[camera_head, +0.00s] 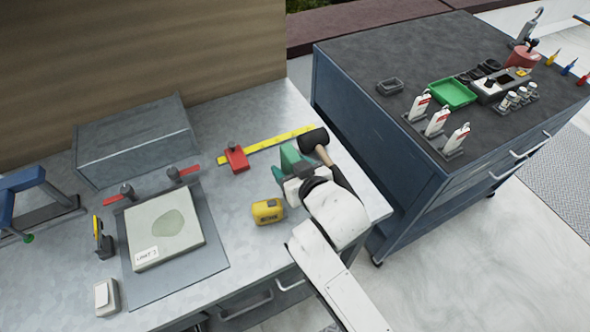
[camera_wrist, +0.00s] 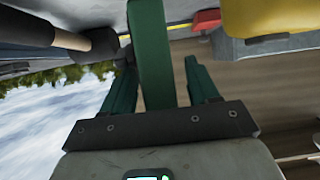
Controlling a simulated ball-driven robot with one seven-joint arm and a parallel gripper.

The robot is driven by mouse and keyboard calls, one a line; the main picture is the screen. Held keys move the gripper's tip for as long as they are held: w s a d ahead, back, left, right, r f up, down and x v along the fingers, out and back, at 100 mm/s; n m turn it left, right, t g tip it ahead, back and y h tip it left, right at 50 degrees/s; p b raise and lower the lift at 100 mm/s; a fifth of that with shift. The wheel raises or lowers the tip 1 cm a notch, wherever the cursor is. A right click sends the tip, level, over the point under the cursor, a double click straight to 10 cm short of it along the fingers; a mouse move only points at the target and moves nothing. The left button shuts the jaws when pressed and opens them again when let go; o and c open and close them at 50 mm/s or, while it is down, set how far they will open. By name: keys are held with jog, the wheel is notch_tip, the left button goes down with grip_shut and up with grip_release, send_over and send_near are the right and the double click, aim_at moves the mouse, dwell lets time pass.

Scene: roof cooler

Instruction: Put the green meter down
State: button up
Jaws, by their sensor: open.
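The green meter (camera_wrist: 151,45) is a dark green upright block in the wrist view, between the two fingers of my gripper (camera_wrist: 160,72). The fingers stand apart, with a visible gap on both sides of it. In the head view the green meter (camera_head: 289,156) shows as a green patch on the metal bench, partly hidden by my gripper (camera_head: 291,172). My gripper is open around it. Its base is hard to see, but it appears to stand on the bench top.
A yellow tape measure (camera_head: 268,211) and a black-headed mallet (camera_head: 314,140) lie close by. The dark-topped cart (camera_head: 400,60) stands right of the bench.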

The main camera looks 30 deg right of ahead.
jog(key=v, duration=1.2)
jog(key=shift+b, duration=0.35)
